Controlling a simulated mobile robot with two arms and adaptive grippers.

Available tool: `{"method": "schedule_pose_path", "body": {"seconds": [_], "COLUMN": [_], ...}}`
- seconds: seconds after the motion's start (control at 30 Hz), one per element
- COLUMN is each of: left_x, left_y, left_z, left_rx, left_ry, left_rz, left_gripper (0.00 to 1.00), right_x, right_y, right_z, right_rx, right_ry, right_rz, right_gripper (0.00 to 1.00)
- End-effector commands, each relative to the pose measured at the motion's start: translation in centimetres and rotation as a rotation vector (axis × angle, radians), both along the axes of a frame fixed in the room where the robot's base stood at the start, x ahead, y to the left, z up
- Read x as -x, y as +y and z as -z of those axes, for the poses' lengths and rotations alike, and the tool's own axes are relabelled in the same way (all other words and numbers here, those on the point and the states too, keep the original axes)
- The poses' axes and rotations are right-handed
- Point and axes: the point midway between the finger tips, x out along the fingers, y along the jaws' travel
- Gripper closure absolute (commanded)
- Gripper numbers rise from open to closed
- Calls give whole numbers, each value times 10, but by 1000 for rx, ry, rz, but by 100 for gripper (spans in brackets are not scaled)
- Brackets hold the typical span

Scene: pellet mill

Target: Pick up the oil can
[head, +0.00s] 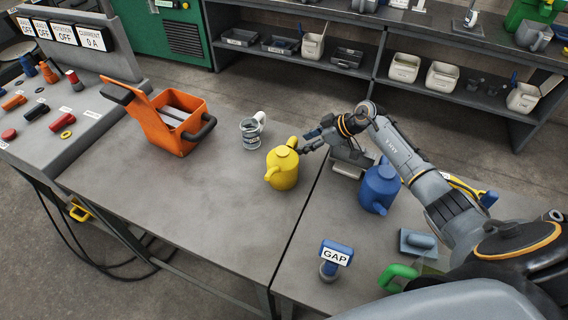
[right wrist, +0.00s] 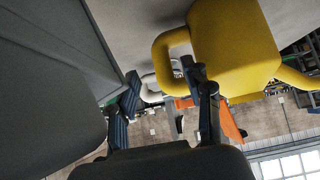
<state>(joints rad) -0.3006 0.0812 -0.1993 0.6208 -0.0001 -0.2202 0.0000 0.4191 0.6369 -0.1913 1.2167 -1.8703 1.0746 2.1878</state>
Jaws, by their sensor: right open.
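A yellow can (head: 283,168) with a spout and a loop handle stands upright on the table, left of the seam between two tabletops. A similar blue can (head: 379,187) stands right of the seam. The pictures do not show which is the oil can. My right gripper (head: 308,142) is open beside the yellow can's handle side. In the right wrist view, the yellow can (right wrist: 235,45) fills the upper right and one finger of the gripper (right wrist: 162,85) overlaps the edge of its handle loop. I cannot tell whether they touch. My left gripper is not in view.
A white-and-grey mug (head: 251,134) stands behind the yellow can. An orange carrier (head: 172,122) is further left, near a control panel (head: 65,115). The front left tabletop is clear.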

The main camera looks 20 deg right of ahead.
Motion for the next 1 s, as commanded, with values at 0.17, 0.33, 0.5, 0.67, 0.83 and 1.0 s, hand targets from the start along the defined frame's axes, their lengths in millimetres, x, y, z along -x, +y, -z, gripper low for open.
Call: {"method": "schedule_pose_path", "body": {"seconds": [0.17, 0.33, 0.5, 0.67, 0.83, 1.0], "left_x": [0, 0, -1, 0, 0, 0], "left_y": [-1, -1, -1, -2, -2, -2], "left_z": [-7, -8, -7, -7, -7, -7], "left_rx": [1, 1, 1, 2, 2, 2], "left_ry": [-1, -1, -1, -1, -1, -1], "left_rz": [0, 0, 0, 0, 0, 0], "left_gripper": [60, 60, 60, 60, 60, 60], "right_x": [-17, -22, -22, -22, -22, -23], "right_y": [17, 22, 21, 21, 21, 22], "right_z": [15, 23, 24, 23, 23, 21], "right_rx": [-4, -2, 0, 0, -1, -4], "right_ry": [1, 0, 0, 0, 0, -3], "right_rz": [1, 0, 0, 0, -1, 1], "right_gripper": [50, 50, 50, 79, 100, 100]}}
